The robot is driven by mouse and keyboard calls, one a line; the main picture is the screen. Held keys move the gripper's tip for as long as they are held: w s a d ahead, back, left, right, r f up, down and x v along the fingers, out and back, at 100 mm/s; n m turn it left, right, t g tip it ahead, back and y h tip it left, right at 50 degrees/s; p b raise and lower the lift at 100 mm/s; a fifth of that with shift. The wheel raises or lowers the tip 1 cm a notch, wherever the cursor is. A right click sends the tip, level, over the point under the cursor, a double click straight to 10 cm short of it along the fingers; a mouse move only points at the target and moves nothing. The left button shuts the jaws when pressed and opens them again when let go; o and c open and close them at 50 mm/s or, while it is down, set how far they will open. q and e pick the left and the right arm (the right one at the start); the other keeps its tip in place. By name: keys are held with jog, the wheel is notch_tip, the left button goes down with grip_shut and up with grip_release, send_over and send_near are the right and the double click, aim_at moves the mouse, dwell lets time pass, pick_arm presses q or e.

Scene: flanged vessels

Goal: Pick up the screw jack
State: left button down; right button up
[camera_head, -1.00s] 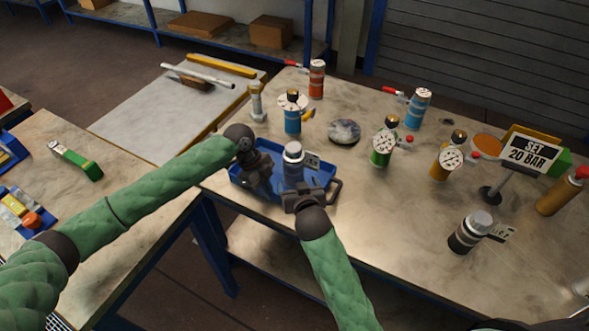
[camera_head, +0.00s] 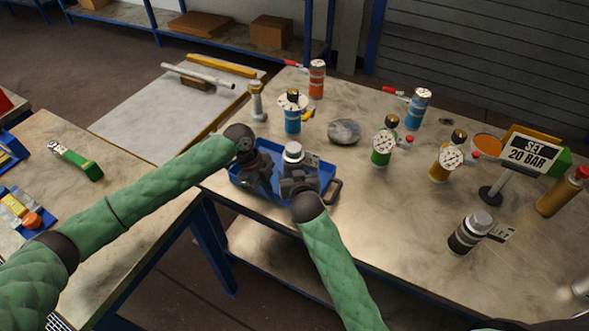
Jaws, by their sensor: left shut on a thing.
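A silver-capped cylinder (camera_head: 293,153) with a small tag stands upright in a blue tray (camera_head: 238,186); I take it to be the screw jack, though its lower body is hidden. My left gripper (camera_head: 262,180) is low at the tray's left end, shut; the tray seems to be what it holds, but its fingertips are hard to make out. My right gripper (camera_head: 297,182) is at the near side of the cylinder, covering its lower part. Whether its jaws are open or touch the cylinder does not show.
Several gauge-fitted vessels, including a green one (camera_head: 382,150), and a grey round lump (camera_head: 344,131) stand behind the tray.

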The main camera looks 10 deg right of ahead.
aim_at(295, 152)
jog(key=c, duration=1.1)
jog(key=shift+r, duration=0.15)
notch_tip(295, 152, up, 10)
jog(key=shift+f, duration=0.1)
pick_arm(q)
jog(key=c, duration=1.5)
grip_release()
jog(key=shift+r, duration=0.1)
jog(key=v, duration=1.1)
jog(key=shift+w+a+r, duration=0.1)
jog(key=shift+r, duration=0.3)
jog(key=shift+f, duration=0.1)
